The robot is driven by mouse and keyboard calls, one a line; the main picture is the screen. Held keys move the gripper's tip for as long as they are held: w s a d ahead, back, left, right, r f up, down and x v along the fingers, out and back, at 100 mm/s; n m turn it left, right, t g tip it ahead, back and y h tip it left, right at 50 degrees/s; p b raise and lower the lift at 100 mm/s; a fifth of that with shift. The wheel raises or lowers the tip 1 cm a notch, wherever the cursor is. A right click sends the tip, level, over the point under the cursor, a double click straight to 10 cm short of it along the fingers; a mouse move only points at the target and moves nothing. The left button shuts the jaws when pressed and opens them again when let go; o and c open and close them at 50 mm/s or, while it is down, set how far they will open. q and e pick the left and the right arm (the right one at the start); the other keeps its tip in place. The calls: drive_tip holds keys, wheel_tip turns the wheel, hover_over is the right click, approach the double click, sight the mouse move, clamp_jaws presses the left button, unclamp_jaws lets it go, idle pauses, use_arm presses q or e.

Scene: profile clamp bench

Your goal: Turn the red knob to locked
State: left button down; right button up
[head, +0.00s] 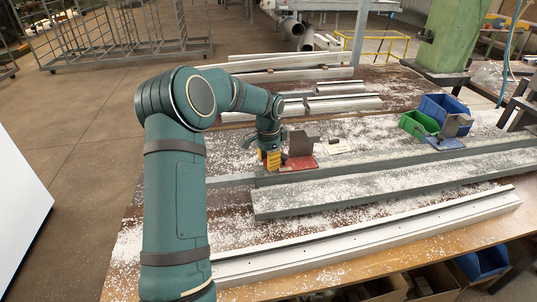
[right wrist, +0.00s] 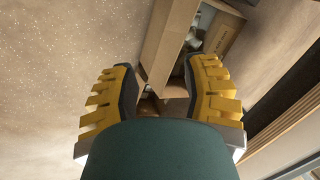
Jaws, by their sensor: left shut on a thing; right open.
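My left gripper (head: 269,158), with yellow fingers, points down at the left end of a red clamp base (head: 301,164) on the bench. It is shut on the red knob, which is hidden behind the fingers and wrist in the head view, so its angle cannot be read. A grey metal clamp block (head: 302,146) stands on the red base, just right of the fingers. A small pale label (head: 340,147) lies to the right. My right gripper (right wrist: 163,92) shows in the right wrist view, open, with nothing between its yellow fingers.
A long grey profile (head: 375,187) runs across the bench, with a white rail (head: 370,240) in front. A blue-based clamp (head: 449,139), a green bin (head: 418,124) and a blue bin (head: 446,107) stand at right. More profiles (head: 290,74) lie behind. White chips litter the bench.

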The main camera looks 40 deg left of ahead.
use_arm(q)
drive_tip(key=m+p, duration=0.2)
drive_tip(key=m, duration=0.1)
drive_tip(key=shift+r+m, duration=0.1)
drive_tip(key=shift+m, duration=0.2)
drive_tip(key=m+p, duration=0.2)
drive_tip(key=m, duration=0.1)
drive_tip(key=shift+m+p, duration=0.3)
drive_tip(key=shift+p, duration=0.05)
drive_tip(key=shift+m+p, duration=0.45)
drive_tip(key=shift+m, duration=0.45)
drive_tip(key=shift+m+p, duration=0.75)
drive_tip(key=shift+m, duration=0.95)
use_arm(e)
wheel_tip(320, 180, up, 8)
drive_tip(key=w, duration=0.2)
drive_tip(key=shift+d+t, duration=0.2)
drive_tip(key=shift+t, duration=0.1)
use_arm(q)
drive_tip(key=shift+f, duration=0.2)
drive_tip(key=c, duration=0.6)
unclamp_jaws()
drive_tip(key=shift+r, duration=0.1)
